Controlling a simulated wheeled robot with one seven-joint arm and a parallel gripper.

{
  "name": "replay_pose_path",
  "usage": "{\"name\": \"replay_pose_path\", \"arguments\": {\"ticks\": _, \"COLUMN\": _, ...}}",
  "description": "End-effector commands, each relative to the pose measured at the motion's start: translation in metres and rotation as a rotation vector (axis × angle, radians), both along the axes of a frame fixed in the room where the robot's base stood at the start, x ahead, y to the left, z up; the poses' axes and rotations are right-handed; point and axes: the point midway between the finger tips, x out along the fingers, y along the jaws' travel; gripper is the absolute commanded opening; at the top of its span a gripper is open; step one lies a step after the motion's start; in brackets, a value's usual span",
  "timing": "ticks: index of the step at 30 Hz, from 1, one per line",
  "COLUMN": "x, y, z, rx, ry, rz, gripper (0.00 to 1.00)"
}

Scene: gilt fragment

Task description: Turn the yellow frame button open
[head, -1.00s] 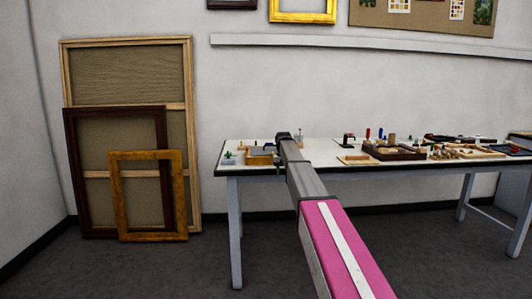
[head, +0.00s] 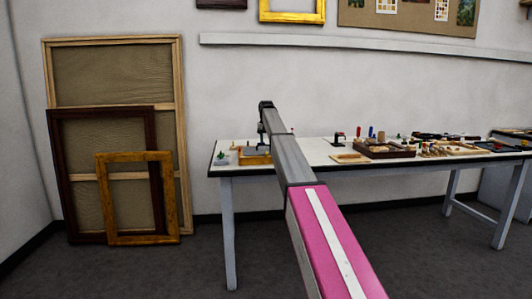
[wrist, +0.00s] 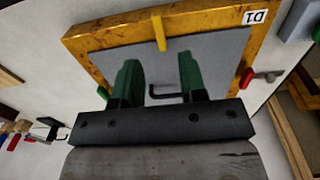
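The yellow frame button (wrist: 159,33) shows in the wrist view as a narrow bar. It lies across the inner edge of the gilt frame (wrist: 88,39), from the gilt border onto the grey backing (wrist: 212,52). My gripper (wrist: 158,62) is open, its two green fingers apart and nothing held between them. The yellow button is beyond the fingertips, about in line with the gap. In the head view the gilt frame (head: 256,159) lies at the table's left end, partly hidden by my arm; the button cannot be made out there.
A red button (wrist: 247,81) sits at the frame's right side, and a white D1 label (wrist: 249,18) at its corner. A black hook-shaped piece (wrist: 165,94) shows between my fingers. On the white table (head: 315,152), a dark tray (head: 385,151) and several tools stand to the right.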

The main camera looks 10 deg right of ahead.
Motion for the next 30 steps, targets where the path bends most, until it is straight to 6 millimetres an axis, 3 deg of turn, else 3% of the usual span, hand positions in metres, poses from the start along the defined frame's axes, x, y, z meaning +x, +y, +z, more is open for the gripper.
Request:
{"name": "replay_pose_path", "arguments": {"ticks": 9, "x": -0.001, "y": 0.0, "z": -0.053, "rx": 0.0, "ry": 0.0, "rz": 0.0, "gripper": 0.38}}
{"name": "replay_pose_path", "arguments": {"ticks": 20, "x": 0.0, "y": 0.0, "z": -0.064, "rx": 0.0, "ry": -0.001, "rz": 0.0, "gripper": 0.38}}
{"name": "replay_pose_path", "arguments": {"ticks": 21, "x": 0.0, "y": 0.0, "z": -0.064, "rx": 0.0, "ry": -0.001, "rz": 0.0, "gripper": 0.35}}
{"name": "replay_pose_path", "arguments": {"ticks": 24, "x": 0.0, "y": 0.0, "z": -0.064, "rx": 0.0, "ry": -0.001, "rz": 0.0, "gripper": 0.03}}
{"name": "replay_pose_path", "arguments": {"ticks": 30, "x": 0.0, "y": 0.0, "z": -0.063, "rx": 0.0, "ry": -0.001, "rz": -0.001, "gripper": 0.0}}
